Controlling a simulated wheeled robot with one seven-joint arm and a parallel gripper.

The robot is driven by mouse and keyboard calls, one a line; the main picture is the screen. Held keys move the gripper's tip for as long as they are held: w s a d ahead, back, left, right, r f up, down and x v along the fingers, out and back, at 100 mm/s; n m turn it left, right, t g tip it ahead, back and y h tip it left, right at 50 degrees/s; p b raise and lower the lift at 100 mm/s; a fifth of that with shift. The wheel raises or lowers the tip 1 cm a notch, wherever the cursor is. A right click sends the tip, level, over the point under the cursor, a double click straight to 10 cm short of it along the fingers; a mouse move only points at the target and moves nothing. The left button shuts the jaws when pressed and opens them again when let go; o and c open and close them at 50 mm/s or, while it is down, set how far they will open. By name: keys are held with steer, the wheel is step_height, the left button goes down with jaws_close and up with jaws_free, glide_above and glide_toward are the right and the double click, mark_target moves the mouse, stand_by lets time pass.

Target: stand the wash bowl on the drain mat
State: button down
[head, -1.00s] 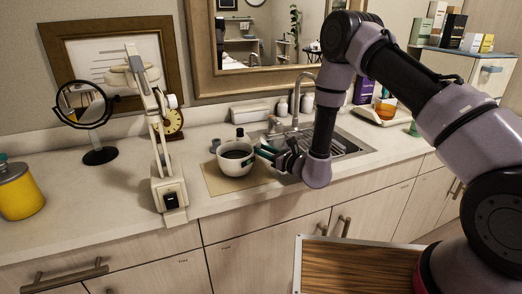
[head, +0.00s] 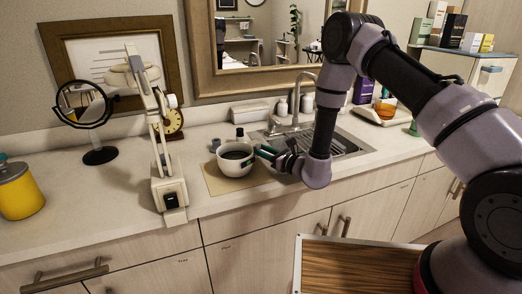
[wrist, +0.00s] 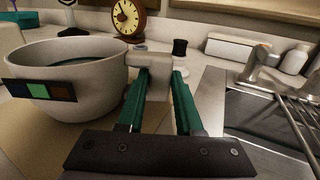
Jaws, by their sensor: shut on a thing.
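The wash bowl (head: 234,166) is a white round bowl with a dark inside, upright over the tan drain mat (head: 248,184) on the counter. In the wrist view the bowl (wrist: 62,100) shows a dark plate with coloured squares on its side. My gripper (head: 263,153) reaches in from the right, its green fingers shut on the bowl's stubby side handle (wrist: 150,60). The bowl's base is at or very near the mat (wrist: 50,150); I cannot tell whether it touches.
A metal sink with a drying rack (head: 345,145) lies to the right. A white lamp arm (head: 168,188) stands close on the left, with a round mirror (head: 84,104) beyond. A small clock (head: 172,122) and dark bottles (head: 240,134) stand behind.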

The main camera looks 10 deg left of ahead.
steer(key=shift+f, duration=0.45)
stand_by(0.6)
steer(key=c, duration=0.5)
jaws_free()
steer(key=shift+v, duration=4)
